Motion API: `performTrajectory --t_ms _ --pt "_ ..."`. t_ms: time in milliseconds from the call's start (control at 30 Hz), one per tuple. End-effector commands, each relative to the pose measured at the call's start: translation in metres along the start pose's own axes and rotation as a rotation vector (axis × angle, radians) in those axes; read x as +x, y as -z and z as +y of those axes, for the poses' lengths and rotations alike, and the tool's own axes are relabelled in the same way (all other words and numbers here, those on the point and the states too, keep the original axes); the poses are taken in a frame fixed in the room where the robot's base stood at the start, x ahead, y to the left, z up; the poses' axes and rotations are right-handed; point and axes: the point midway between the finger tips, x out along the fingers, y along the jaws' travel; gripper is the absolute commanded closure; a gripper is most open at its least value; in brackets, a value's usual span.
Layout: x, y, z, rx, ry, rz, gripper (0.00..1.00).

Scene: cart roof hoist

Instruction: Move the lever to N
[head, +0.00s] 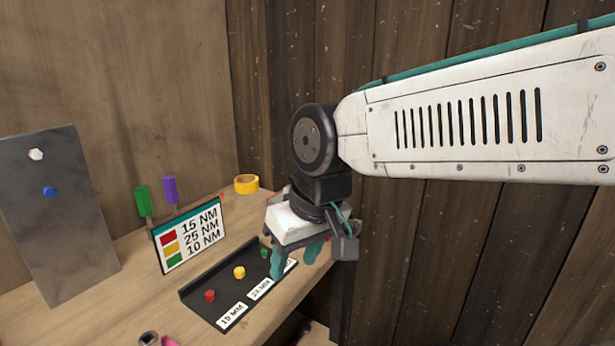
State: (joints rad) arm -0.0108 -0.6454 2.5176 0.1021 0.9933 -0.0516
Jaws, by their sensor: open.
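No lever and no N mark can be made out in the head view. My gripper (298,262) hangs from the arm over the right end of a black tray on the wooden bench. Its teal fingers point down and are apart, with nothing seen between them. The gripper hides part of the tray and one of its labels.
The black tray (198,290) holds red (210,295), yellow (239,272) and green (264,253) pieces. A torque sign (188,236), green (142,202) and purple (170,190) handles, yellow tape (246,184) and a metal plate (60,220) stand behind. Wooden walls close the back and right.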

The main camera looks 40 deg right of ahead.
Motion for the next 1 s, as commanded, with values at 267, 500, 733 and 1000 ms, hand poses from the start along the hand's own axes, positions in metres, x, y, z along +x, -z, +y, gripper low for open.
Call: performTrajectory --t_ms 267,500,733,1000 --pt "0.047 0.198 0.001 0.143 0.076 0.489 0.53" --pt "0.091 0.318 0.069 0.353 -0.159 0.877 0.53" --pt "0.134 0.340 0.154 0.512 -0.611 1.089 0.53" --pt "0.153 0.317 0.194 0.558 -0.980 1.146 0.53"
